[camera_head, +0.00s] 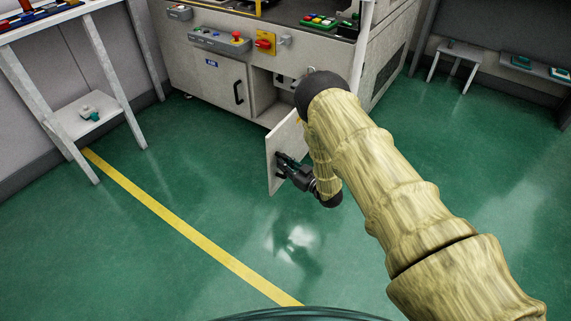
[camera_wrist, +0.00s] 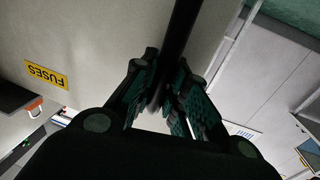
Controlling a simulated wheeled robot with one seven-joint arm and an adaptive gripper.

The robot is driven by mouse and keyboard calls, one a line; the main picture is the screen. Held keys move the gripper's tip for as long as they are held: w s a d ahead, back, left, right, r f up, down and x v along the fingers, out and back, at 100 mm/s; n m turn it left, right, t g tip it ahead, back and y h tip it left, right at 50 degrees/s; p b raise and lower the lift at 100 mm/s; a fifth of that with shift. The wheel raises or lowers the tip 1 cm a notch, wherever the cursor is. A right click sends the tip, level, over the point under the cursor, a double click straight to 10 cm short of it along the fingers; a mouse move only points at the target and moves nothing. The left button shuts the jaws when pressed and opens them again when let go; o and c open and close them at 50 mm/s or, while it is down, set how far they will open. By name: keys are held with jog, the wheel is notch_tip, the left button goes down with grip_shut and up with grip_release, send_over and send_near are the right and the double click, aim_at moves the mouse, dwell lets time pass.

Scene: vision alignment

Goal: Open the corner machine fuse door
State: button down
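The fuse door (camera_head: 272,165) is a pale panel at the machine's corner. It stands swung out from the cabinet, with an open compartment (camera_head: 265,92) behind it. In the wrist view the door's face (camera_wrist: 100,30) fills the upper left and bears a yellow "FUSES" label (camera_wrist: 47,74), seen upside down. My gripper (camera_head: 283,163) is at the door's outer face. In the wrist view the black handle bar (camera_wrist: 182,30) runs between the two fingers of my gripper (camera_wrist: 168,88), which are shut around it. Their exact contact is dark and partly hidden.
The grey machine (camera_head: 190,55) has another closed door (camera_head: 222,85) with a black handle, left of the compartment. A red and yellow switch (camera_head: 265,42) is above. A white table (camera_head: 60,30) stands at left. The green floor (camera_head: 110,240) in front is clear, with a yellow line (camera_head: 190,230).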

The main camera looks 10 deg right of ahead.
jog(key=c, duration=1.4)
grip_release()
jog(key=shift+s, duration=0.1)
jog(key=v, duration=1.1)
jog(key=shift+s+d, duration=0.25)
jog(key=shift+d, duration=0.1)
jog(key=shift+f, duration=0.1)
